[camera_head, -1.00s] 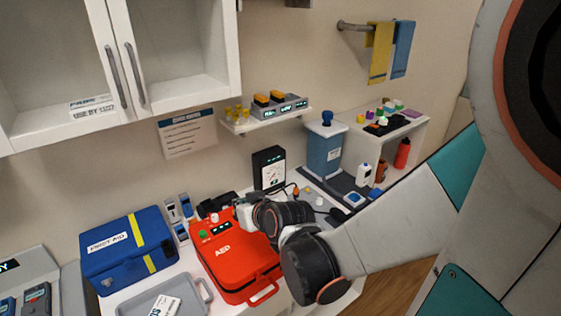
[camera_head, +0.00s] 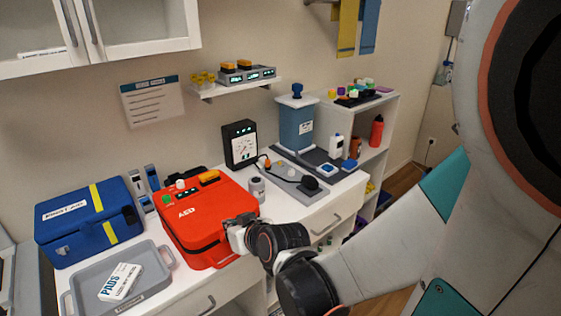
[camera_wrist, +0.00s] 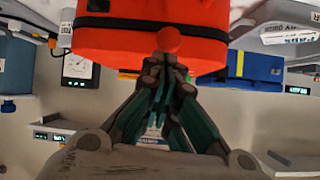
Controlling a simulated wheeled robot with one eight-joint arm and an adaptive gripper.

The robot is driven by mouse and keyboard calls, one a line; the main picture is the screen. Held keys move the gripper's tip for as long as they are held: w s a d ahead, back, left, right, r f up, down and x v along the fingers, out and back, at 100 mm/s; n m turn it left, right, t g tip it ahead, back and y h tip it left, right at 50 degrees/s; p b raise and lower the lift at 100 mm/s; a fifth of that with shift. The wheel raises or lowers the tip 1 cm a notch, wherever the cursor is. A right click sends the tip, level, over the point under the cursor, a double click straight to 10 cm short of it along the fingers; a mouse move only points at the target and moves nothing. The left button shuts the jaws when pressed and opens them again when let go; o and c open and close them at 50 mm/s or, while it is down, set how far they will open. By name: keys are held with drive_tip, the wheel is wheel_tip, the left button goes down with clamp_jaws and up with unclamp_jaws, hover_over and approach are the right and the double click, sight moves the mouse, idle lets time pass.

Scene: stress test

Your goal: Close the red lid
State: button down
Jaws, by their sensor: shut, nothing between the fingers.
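The red AED case (camera_head: 200,245) lies on the white counter. Its red lid (camera_head: 212,205), lettered AED, lies about flat over the body. Whether it is fully seated is hard to tell. My gripper (camera_head: 232,226) is at the case's right front edge, partly hidden by my wrist. In the wrist view the fingertips (camera_wrist: 166,62) are together and empty, close to a round red part (camera_wrist: 168,40) of the case front. Contact cannot be told. The red case (camera_wrist: 130,43) fills the top middle there, with a dark band across it.
A grey tray (camera_head: 152,293) with a pads packet (camera_head: 121,281) and a blue first aid box (camera_head: 90,222) stand left. A small grey jar (camera_head: 257,189) and a black gauge unit (camera_head: 240,144) stand right of and behind the case. The counter's front right is clear.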

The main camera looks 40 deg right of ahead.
drive_tip(key=shift+s+f+b, duration=0.15)
drive_tip(key=shift+f+b, duration=0.4)
drive_tip(key=shift+f, duration=0.25)
drive_tip(key=shift+s+f+b, duration=0.1)
drive_tip(key=shift+f+b, duration=0.4)
drive_tip(key=shift+f, duration=0.3)
drive_tip(key=shift+a+f, duration=0.1)
